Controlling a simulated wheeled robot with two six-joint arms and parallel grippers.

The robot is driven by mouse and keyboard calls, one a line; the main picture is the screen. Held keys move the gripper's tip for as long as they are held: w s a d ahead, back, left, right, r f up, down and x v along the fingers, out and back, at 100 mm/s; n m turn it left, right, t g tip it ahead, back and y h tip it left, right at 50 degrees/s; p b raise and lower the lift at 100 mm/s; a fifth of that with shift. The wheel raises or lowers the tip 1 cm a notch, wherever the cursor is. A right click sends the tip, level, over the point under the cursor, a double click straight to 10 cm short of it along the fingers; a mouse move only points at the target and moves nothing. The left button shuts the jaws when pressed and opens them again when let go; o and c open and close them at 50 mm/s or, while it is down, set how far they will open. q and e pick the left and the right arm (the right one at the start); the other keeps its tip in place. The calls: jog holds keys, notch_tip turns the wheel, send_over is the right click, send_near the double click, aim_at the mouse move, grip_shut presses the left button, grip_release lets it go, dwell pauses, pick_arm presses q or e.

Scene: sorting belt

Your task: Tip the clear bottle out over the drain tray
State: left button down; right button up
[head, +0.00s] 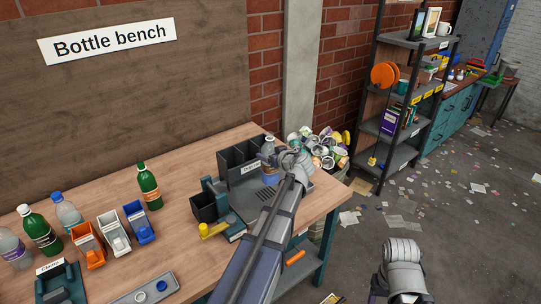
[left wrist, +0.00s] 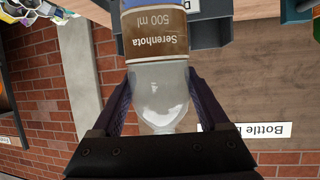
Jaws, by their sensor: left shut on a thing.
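My left gripper (head: 283,152) is over the right part of the bench, shut on a clear bottle (head: 268,156). The bottle looks about upright in the head view, partly hidden by the gripper. In the left wrist view the bottle (left wrist: 160,85) has a brown label, and its clear tapering part sits between the two dark fingers (left wrist: 160,105). The grey drain tray (head: 243,203), with a slotted grate, lies below and beside the bottle. My arm hides part of the tray. My right arm shows at the lower right, but its gripper fingers do not.
A dark divided bin (head: 238,160) stands behind the tray. A yellow-handled device (head: 212,230) is at the tray's left. Several bottles, including a green one (head: 149,186), and small coloured bins (head: 114,232) stand further left. A heap of cans (head: 325,150) lies past the bench's right end.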

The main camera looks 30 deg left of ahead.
pick_arm(q)
notch_tip(320, 180, down, 3)
jog(key=shift+w+r+n+g+y+b, duration=0.15)
jog(key=shift+n+g+y+b, duration=0.45)
jog(key=shift+b, duration=0.25)
pick_arm(e)
notch_tip(320, 180, down, 3)
jog(key=shift+r, duration=0.1)
pick_arm(q)
jog(key=shift+r, duration=0.1)
